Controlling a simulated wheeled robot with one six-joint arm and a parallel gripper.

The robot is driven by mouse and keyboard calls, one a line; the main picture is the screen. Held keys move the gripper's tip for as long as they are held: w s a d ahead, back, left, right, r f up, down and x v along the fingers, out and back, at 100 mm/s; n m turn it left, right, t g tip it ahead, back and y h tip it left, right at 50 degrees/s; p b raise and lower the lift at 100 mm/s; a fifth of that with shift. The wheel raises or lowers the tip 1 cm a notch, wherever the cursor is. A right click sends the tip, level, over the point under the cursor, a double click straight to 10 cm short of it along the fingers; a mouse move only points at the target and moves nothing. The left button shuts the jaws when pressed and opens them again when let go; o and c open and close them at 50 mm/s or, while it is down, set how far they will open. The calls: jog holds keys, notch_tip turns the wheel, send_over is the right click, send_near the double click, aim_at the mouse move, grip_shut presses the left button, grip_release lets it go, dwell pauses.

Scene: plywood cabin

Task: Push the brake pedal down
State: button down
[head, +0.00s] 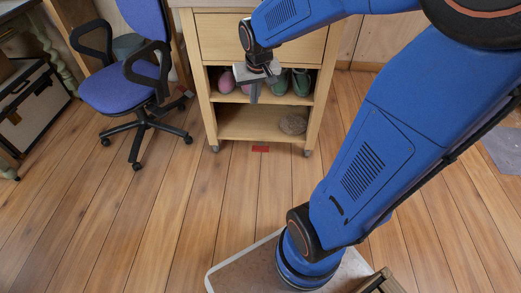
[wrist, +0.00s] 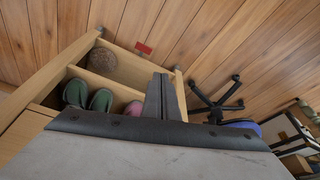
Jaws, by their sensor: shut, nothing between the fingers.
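A small red tab, which looks like the brake pedal (head: 260,149), sits low at the front foot of the wooden cart (head: 262,138), close to the floor. It also shows in the wrist view (wrist: 143,48), beyond the fingertips and a little to their left. I cannot tell whether it is up or down. My gripper (head: 254,101) is shut and empty, in front of the cart's upper shelf. In the head view it is well above the red tab and apart from it. The shut fingers also show in the wrist view (wrist: 162,76).
The upper shelf holds green shoes (head: 301,82) and pink shoes (head: 227,82). A round brown object (head: 293,125) lies on the lower shelf. A blue office chair (head: 125,90) stands left of the cart. The plank floor (head: 200,200) before the cart is clear.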

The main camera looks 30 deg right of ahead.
jog(key=w+d+f+m, duration=0.1)
jog(key=w+d+f, duration=0.3)
jog(key=w+f, duration=0.55)
jog(key=m+g, duration=0.2)
jog(key=m, duration=0.1)
send_over(260, 149)
notch_tip(260, 149, down, 34)
jog(key=shift+s+a+f, duration=0.15)
jog(key=shift+s+f, duration=0.1)
jog(key=shift+s, duration=0.15)
jog(key=shift+f, duration=0.1)
jog(key=shift+w+d+f, duration=0.1)
jog(key=shift+w+f, duration=0.05)
jog(key=shift+f, duration=1.55)
jog(key=shift+w+d+f, duration=0.1)
jog(key=shift+w+f, duration=0.05)
jog(key=shift+f, duration=1.55)
